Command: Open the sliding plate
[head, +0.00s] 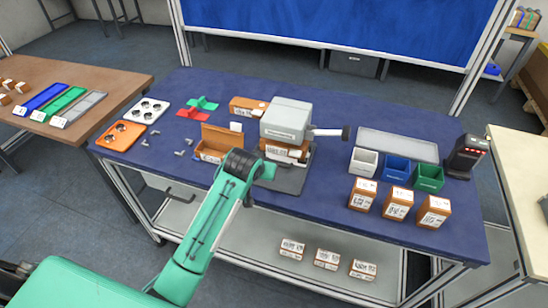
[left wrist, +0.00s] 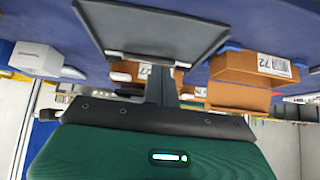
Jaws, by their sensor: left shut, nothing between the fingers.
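A grey machine (head: 287,120) with a black-tipped handle (head: 332,133) on its right side stands mid-table. A dark grey base plate (head: 290,180) lies in front of and under it; a dark grey plate with a raised rim shows at the top of the left wrist view (left wrist: 155,40). I cannot tell for sure which part is the sliding plate. My left arm reaches up to the machine's front. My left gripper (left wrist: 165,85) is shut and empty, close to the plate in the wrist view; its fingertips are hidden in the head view. My right gripper is out of sight.
An open brown box (head: 218,140) stands left of the machine. A light grey tray (head: 397,146), small bins (head: 395,168) and several barcode boxes (head: 397,205) are to the right, with a black scanner (head: 466,155) beyond. Brown barcode boxes show in the wrist view (left wrist: 250,68).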

